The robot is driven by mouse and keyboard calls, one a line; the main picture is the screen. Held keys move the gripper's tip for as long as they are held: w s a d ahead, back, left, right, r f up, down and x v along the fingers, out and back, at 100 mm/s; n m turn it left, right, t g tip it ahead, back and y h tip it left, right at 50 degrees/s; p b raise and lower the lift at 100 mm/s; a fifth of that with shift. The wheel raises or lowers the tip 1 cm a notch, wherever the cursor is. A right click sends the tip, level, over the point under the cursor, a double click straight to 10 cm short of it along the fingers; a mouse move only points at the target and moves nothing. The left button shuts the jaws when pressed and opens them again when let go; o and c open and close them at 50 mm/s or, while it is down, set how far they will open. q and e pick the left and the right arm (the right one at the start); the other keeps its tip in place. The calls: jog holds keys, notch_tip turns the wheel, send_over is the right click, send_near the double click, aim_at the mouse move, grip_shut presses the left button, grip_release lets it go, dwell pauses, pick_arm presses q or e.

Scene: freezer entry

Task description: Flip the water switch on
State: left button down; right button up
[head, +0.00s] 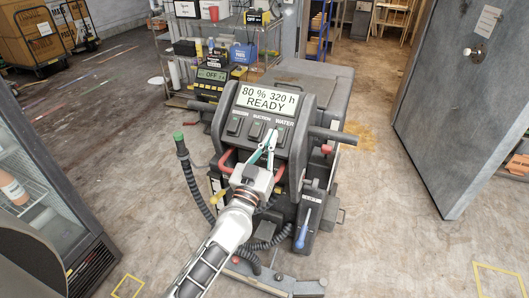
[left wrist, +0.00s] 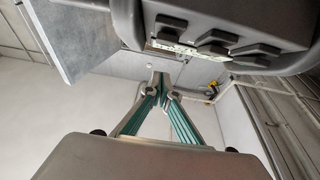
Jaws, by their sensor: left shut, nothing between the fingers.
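The floor machine (head: 225,125) stands in the middle of the head view, with a lit display reading "80 % 320 h READY". Below the display are three dark rocker switches. The one under the label "WATER" is the rightmost, the water switch (head: 280,137), partly hidden by my fingers. My left gripper (head: 272,136) is shut and empty, its tips at the panel by this switch. In the left wrist view the fingertips (left wrist: 161,78) are together, below the leftmost switch (left wrist: 171,24). Whether they touch it I cannot tell. My right gripper is not in view.
A hose with a green-tipped handle (head: 179,137) rises on the machine's left. A glass-door cabinet (head: 45,190) stands at left, a large grey door (head: 465,100) at right.

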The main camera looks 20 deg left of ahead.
pick_arm(q)
jog(key=f, duration=0.1)
jog(key=w+f+b, duration=0.1)
jog(key=f, duration=0.1)
jog(key=shift+w+f, duration=0.3)
jog(key=shift+w, duration=0.1)
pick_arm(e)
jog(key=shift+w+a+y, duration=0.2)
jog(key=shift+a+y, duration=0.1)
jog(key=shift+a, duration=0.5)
pick_arm(q)
jog(key=shift+b, duration=0.3)
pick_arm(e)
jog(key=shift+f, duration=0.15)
